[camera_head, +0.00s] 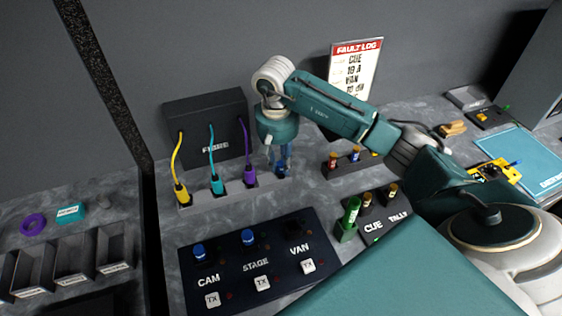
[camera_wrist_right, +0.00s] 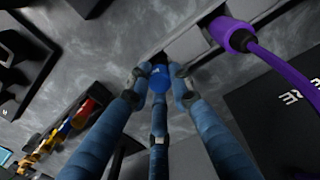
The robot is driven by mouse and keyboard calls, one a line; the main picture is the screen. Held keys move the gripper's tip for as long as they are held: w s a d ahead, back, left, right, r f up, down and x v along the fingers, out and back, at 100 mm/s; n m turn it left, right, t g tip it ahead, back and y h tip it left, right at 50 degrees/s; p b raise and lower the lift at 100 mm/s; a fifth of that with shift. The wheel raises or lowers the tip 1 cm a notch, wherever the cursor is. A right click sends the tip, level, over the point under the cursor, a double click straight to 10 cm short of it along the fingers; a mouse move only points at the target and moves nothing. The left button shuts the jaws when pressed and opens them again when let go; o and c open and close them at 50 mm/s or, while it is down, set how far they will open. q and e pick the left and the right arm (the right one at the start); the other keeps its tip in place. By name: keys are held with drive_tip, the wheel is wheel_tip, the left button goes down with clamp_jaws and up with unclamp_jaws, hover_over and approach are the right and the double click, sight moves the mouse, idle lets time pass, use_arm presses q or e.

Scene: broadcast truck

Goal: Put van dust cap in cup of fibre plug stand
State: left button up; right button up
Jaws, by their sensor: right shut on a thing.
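My right gripper (camera_head: 282,171) is over the right end of the pale fibre plug stand (camera_head: 234,198). In the right wrist view its fingers (camera_wrist_right: 158,77) are shut on a small blue cap (camera_wrist_right: 158,80), which I take for the van dust cap. A dark part shows just beyond the cap; I cannot tell whether it is the cup or whether the cap is inside it. Yellow, teal and purple (camera_head: 249,176) fibre plugs stand in a row left of the gripper. Blue caps sit at CAM (camera_head: 199,251) and STAGE (camera_head: 248,237) on the dark panel; VAN has none. My left gripper is out of view.
The dark fibre box (camera_head: 207,125) stands behind the plugs, its cables close to my gripper. A small rack (camera_head: 348,167) with coloured pieces is to the right. A cue/tally block (camera_head: 374,220) with a green piece (camera_head: 351,212) stands beside the panel. Grey counter lies between.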

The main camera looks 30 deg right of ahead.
drive_tip(key=shift+f, duration=0.3)
drive_tip(key=shift+f, duration=0.1)
drive_tip(key=o, duration=0.8)
drive_tip(key=shift+o, duration=0.2)
